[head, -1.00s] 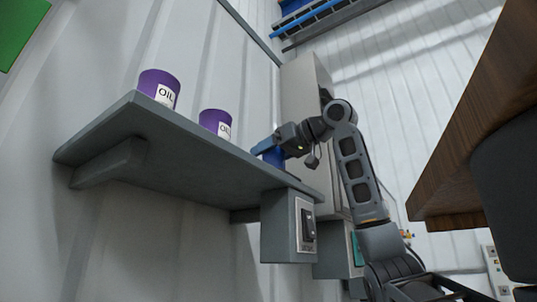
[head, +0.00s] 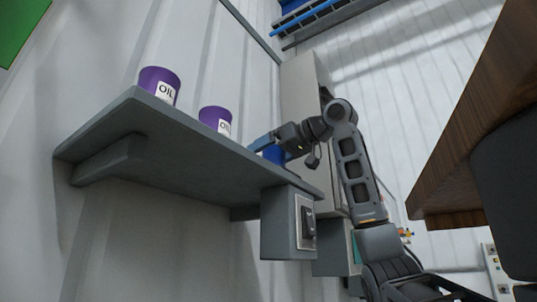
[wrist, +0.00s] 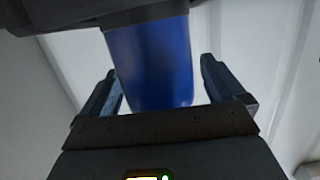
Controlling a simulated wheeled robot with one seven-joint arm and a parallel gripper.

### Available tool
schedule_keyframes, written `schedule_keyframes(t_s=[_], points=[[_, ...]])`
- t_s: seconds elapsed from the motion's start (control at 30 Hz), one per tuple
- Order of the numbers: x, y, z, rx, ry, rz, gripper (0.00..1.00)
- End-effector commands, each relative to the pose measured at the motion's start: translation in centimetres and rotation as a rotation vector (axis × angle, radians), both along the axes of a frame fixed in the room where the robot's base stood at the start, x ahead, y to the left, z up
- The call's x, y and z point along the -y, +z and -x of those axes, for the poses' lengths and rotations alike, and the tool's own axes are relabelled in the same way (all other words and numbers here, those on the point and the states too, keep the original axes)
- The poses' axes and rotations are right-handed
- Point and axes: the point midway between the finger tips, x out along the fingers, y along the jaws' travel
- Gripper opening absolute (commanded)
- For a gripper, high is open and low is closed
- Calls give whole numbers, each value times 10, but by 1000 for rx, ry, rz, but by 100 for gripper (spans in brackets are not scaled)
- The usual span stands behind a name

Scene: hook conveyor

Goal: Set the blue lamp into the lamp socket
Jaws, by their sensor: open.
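A plain blue cylinder, which fits the blue lamp (head: 273,154), stands near the right end of the grey wall shelf, partly hidden by my gripper (head: 264,143). In the wrist view the blue lamp (wrist: 150,62) lies between the two fingers of my gripper (wrist: 160,72). The fingers are open, with a clear gap on the right and a narrower one on the left. A dark part crosses the lamp's end at the top of that view; I cannot tell what it is. I cannot make out the lamp socket in either view.
A grey switch box (head: 289,224) is below the shelf's right end. A tall pale cabinet (head: 302,88) stands behind. A wooden top (head: 470,150) juts in at right.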

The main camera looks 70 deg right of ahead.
Motion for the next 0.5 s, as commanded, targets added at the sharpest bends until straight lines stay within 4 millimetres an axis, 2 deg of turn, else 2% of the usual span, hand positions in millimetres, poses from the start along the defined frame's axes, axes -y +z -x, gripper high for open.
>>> schedule_keyframes(t_s=[0.27, 0.37, 0.5], points=[[-1, 1, 2, 2, 0, 0, 96], [-3, 2, 11, 3, -1, 2, 96], [-8, 6, 33, 3, 0, 3, 96]])
